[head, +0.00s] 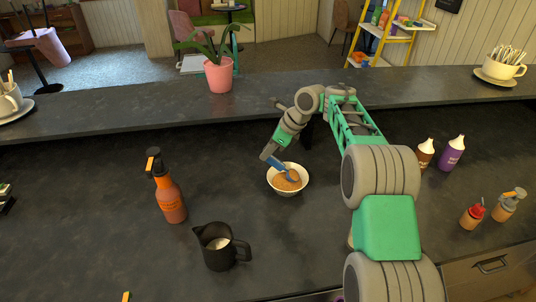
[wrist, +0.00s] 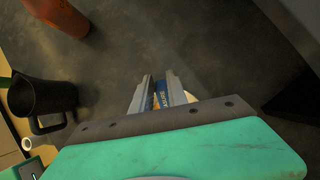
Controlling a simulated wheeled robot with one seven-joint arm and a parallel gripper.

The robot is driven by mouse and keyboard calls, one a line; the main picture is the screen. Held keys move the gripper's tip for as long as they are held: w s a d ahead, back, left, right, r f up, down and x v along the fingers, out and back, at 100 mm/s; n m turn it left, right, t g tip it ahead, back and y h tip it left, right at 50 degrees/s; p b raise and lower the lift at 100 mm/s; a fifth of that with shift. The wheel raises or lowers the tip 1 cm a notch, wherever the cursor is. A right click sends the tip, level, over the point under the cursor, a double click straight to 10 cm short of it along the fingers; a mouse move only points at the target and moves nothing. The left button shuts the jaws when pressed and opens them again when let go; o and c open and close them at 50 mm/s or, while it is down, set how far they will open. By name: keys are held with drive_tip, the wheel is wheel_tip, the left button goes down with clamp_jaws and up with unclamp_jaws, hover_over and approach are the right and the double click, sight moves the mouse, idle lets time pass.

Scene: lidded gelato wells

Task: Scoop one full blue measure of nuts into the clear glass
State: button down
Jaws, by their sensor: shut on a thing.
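A white bowl (head: 288,193) of chopped nuts (head: 287,184) stands on the dark counter in the middle of the head view. My gripper (head: 267,157) is shut on the handle of a blue measure (head: 277,166), whose scoop end is down in the bowl among the nuts. How full the measure is cannot be told. The wrist view shows my gripper (wrist: 160,84) with the blue handle (wrist: 163,98) between its fingers; a little of the bowl shows beside them. I cannot make out the clear glass in either view; my arm hides part of the counter.
Sauce bottles (head: 452,155) stand at the right. A raised ledge with a pink plant pot (head: 218,77) runs behind.

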drive_tip(key=shift+r, duration=3)
wheel_tip(320, 180, down, 8)
drive_tip(key=shift+r, duration=0.25)
